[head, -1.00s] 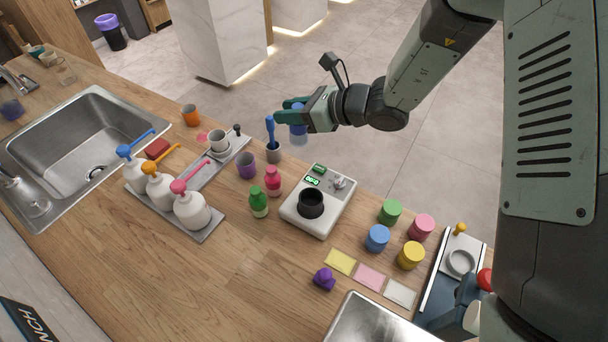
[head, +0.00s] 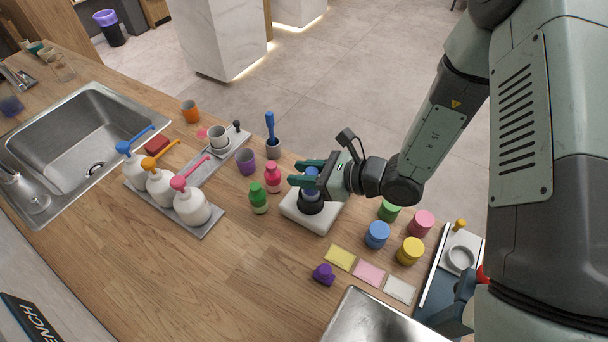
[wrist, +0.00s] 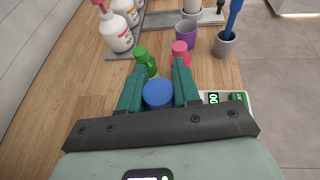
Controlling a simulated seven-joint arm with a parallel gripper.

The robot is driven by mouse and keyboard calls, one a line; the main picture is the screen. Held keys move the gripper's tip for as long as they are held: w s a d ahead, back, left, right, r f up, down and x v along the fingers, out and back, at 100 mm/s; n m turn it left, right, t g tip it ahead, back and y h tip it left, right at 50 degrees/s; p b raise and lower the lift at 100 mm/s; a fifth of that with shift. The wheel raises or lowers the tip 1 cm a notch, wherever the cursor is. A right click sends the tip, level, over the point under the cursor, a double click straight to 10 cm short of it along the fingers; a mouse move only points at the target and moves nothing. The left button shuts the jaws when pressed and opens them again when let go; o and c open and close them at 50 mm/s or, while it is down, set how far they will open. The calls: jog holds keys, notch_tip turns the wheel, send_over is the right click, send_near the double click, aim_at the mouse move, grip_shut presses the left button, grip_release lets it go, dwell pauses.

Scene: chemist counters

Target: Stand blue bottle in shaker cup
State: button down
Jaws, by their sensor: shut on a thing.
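My gripper (head: 308,174) is shut on the blue bottle (head: 311,188) and holds it upright. The bottle's blue cap shows between the green fingers in the wrist view (wrist: 158,94). The shaker cup, a black cup (head: 311,207) on the white shaker device (head: 331,214), is directly below the bottle. The bottle's lower end meets or overlaps the cup's mouth in the head view; I cannot tell how deep it is. My fingers cover part of the bottle and of the device.
Green (head: 258,198) and pink (head: 272,177) bottles stand close left of the device. Coloured jars (head: 377,234) stand to the right. Soap pumps (head: 191,205) are at left.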

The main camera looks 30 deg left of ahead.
jog(key=shift+f, duration=0.45)
jog(key=shift+f, duration=0.1)
jog(key=shift+f, duration=0.25)
jog(key=c, duration=0.8)
grip_release()
jog(key=shift+r, duration=0.15)
jog(key=shift+r, duration=0.3)
jog(key=v, duration=1.2)
